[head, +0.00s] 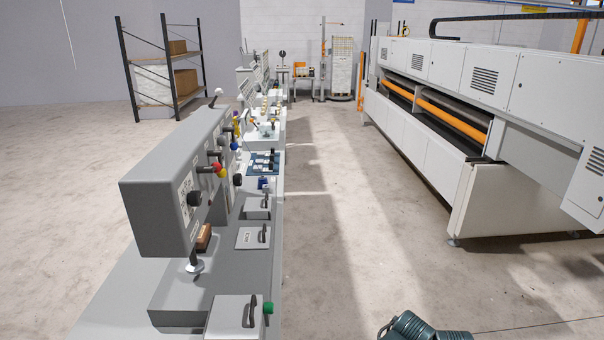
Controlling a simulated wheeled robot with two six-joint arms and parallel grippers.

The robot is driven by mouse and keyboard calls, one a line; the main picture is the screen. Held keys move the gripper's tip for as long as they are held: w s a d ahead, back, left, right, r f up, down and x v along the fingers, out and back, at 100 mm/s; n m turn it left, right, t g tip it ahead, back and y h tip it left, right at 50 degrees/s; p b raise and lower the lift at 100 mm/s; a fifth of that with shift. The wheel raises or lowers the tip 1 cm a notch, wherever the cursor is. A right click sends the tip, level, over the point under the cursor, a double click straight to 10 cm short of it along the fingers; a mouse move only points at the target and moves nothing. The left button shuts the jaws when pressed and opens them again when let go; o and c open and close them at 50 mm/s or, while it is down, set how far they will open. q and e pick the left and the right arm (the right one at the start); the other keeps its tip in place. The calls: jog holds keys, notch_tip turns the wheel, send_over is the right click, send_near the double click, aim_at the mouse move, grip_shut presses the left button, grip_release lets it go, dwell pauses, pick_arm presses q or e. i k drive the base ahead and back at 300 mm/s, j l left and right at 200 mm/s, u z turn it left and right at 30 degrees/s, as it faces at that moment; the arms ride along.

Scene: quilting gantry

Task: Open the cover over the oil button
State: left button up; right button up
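Three pale grey covers with dark handles sit along the low ledge of the grey control console. The nearest cover (226,316) is at the bottom, with a green knob (268,308) at its right edge. A middle cover (247,239) carries small lettering that I cannot read. A farther cover (252,213) lies beyond it. All three look closed. I cannot tell which one is over the oil button, and no button shows beneath them.
The upright console box (151,207) with dials and coloured knobs stands left of the covers. A long white machine (450,110) stands at right. The concrete aisle (340,240) between is clear.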

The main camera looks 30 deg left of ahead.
aim_at(255, 209)
jog(key=i, duration=3.45)
jog(key=u, duration=3.45)
